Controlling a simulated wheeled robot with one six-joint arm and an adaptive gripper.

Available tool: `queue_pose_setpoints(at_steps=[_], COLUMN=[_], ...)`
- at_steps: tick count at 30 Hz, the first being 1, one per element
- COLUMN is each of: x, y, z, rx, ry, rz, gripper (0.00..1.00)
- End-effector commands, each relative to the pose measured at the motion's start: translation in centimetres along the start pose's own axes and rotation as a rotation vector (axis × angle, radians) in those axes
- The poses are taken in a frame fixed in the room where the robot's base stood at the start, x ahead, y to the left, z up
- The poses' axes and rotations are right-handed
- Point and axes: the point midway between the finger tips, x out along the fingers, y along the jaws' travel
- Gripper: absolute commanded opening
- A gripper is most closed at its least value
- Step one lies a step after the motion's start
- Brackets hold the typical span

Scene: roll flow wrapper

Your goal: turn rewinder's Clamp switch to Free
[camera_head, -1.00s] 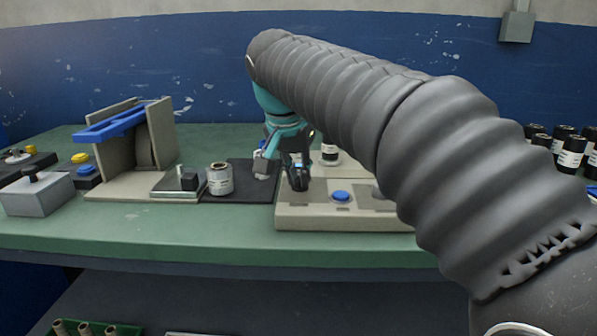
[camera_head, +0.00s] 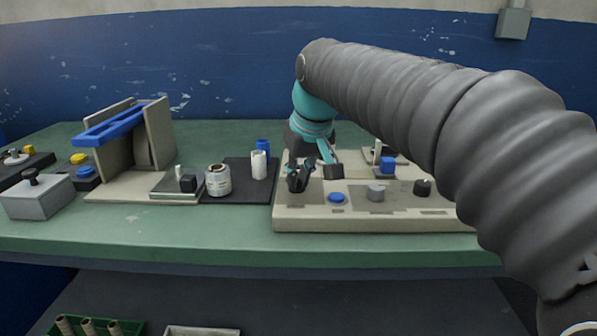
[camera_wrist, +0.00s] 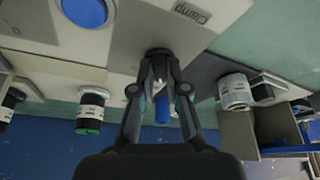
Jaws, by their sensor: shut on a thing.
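The rewinder (camera_head: 285,220) is a beige box with a sloped control panel on the bench. Its Clamp switch is a dark knob (camera_wrist: 158,53) at the panel's left end in the head view. My gripper (camera_head: 297,181) is at that knob, and in the wrist view my gripper (camera_wrist: 158,60) is shut on it. The fingers cover most of the knob, so I cannot tell which way it points. The label "Clamp" (camera_wrist: 193,12) is on the panel beside the knob. The second label is not readable.
A blue button (camera_head: 337,197), a grey knob (camera_head: 376,193) and a black knob (camera_head: 422,187) are to the right on the panel. A labelled roll (camera_head: 218,180) and a white roll (camera_head: 259,165) stand to the left. A beige stand with a blue frame (camera_head: 110,125) is farther left.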

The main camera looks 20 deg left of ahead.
Motion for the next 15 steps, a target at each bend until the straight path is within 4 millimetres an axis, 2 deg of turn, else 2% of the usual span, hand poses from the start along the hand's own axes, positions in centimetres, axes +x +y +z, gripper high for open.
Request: queue_pose_setpoints(at_steps=[15], x=[0.03], y=[0.07], z=[-0.01], rx=[-0.066], ry=[-0.001], rz=[-0.027], gripper=[0.00])
